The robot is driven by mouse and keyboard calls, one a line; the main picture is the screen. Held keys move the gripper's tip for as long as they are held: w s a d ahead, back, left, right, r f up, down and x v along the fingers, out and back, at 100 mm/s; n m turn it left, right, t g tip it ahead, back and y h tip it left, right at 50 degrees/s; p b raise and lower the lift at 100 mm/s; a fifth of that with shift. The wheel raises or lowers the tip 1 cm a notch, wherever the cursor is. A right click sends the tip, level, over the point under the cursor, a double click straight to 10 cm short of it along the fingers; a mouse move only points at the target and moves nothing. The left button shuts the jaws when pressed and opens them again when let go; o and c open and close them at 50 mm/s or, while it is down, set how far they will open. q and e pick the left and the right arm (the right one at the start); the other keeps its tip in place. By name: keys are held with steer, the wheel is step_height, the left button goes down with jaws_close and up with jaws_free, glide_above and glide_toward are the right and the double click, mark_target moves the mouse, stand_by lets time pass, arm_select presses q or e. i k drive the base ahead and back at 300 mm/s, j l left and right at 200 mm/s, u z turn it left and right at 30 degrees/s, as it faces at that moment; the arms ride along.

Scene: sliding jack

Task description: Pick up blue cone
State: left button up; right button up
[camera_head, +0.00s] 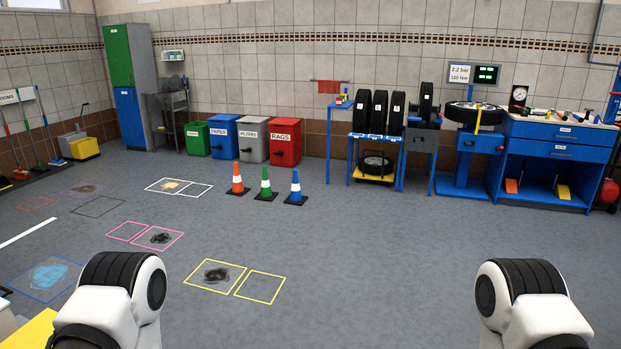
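The blue cone (295,188) stands upright on the grey floor, some way ahead and near the middle of the view. It has a white band and a dark base. A green cone (265,186) and an orange cone (237,181) stand in a row to its left. Parts of my two arms show at the lower left and lower right, far from the cones. Neither gripper can be seen.
Green, blue, grey and red bins stand by the back wall behind the cones. A tire rack (375,142) and a blue workbench (556,160) stand to the right. Marked squares with dark stains lie on the floor at left. The floor before the blue cone is clear.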

mark_target(296, 198)
steer(key=i, duration=3.3)
steer(key=i+u, duration=0.1)
steer(key=i, duration=0.95)
steer(key=i+l, duration=0.2)
steer(key=i, duration=0.9)
steer(key=i+l, duration=0.1)
steer(key=i, duration=1)
steer(key=i+l, duration=0.1)
steer(key=i, duration=1)
steer(key=j+u, duration=0.05)
